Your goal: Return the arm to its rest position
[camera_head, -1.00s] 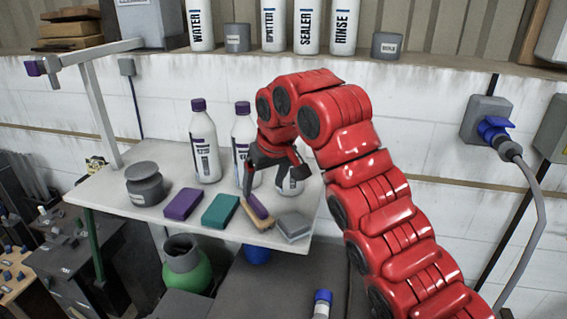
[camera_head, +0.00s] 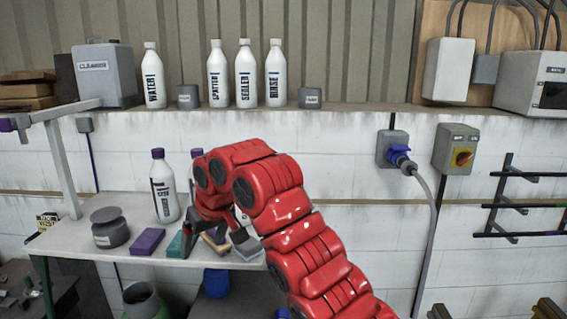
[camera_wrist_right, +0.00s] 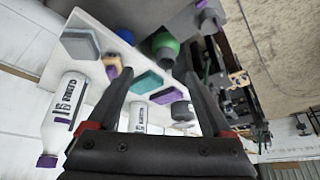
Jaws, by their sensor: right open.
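My right gripper (camera_head: 207,236) hangs over the white shelf table (camera_head: 75,244), at the end of my red right arm. It is open, and nothing shows between its fingers. In the right wrist view the spread fingers of the gripper (camera_wrist_right: 156,78) point toward the table, with a teal sponge (camera_wrist_right: 147,82) and a purple sponge (camera_wrist_right: 168,97) seen beyond them. In the head view the teal sponge (camera_head: 176,246) is partly behind a finger, so contact cannot be told. My left gripper is not in view.
On the table stand a purple-capped white bottle (camera_head: 163,192), a grey jar (camera_head: 109,228), a purple sponge (camera_head: 148,241) and a grey sponge (camera_head: 246,243). Another bottle is mostly hidden by my arm. A wall socket with blue plug (camera_head: 398,153) is to the right.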

